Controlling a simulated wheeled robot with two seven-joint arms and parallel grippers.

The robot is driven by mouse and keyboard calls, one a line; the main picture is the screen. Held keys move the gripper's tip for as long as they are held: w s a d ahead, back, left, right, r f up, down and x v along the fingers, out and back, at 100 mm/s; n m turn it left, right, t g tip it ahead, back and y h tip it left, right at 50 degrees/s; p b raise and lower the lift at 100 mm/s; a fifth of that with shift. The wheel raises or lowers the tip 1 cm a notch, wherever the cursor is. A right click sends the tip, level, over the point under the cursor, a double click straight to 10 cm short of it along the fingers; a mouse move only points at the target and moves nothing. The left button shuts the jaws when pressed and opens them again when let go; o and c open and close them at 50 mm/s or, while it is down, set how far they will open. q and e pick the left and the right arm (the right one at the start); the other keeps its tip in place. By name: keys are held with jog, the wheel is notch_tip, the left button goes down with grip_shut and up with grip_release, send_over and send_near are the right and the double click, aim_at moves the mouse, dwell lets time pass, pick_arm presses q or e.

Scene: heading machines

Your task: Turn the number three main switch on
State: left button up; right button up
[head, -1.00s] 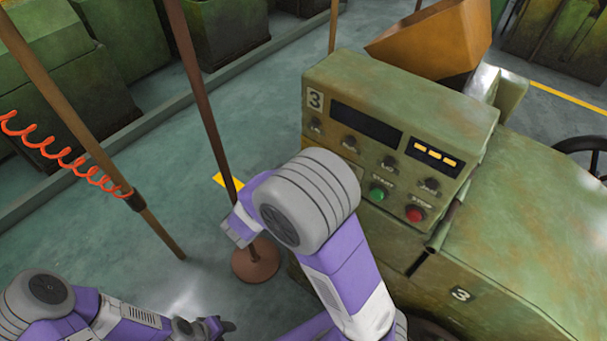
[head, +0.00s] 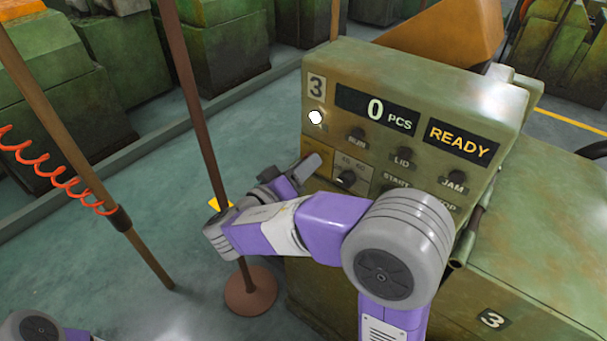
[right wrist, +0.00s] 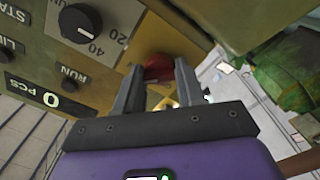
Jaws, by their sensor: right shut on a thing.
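The number three machine (head: 400,75) carries a control panel with a "3" plate. Its display (head: 376,111) reads "0 PCS", a second display (head: 457,141) reads "READY", and a white lamp (head: 316,117) is lit. The main switch, a red knob (right wrist: 158,66) on a yellow plate (right wrist: 150,42), sits between the fingers in the right wrist view. My right gripper (head: 292,177) is at the panel's lower left, shut on this knob. In the head view the gripper hides the knob, and part of the yellow plate (head: 318,164) shows. My left gripper is out of view.
A dial (head: 348,178) sits just right of the yellow plate. My forearm covers the start and stop buttons. A brown post (head: 203,120) and a wooden pole (head: 80,150) with a red coiled cord (head: 50,170) stand left. Floor between them is open.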

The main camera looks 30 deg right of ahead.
dwell(0.3)
jog(key=o, duration=1)
jog(key=shift+o, duration=0.2)
jog(key=shift+a, duration=0.1)
jog(key=v, duration=0.7)
jog(key=shift+s+a+p, duration=0.15)
jog(key=shift+a+p, duration=0.05)
jog(key=shift+p, duration=0.25)
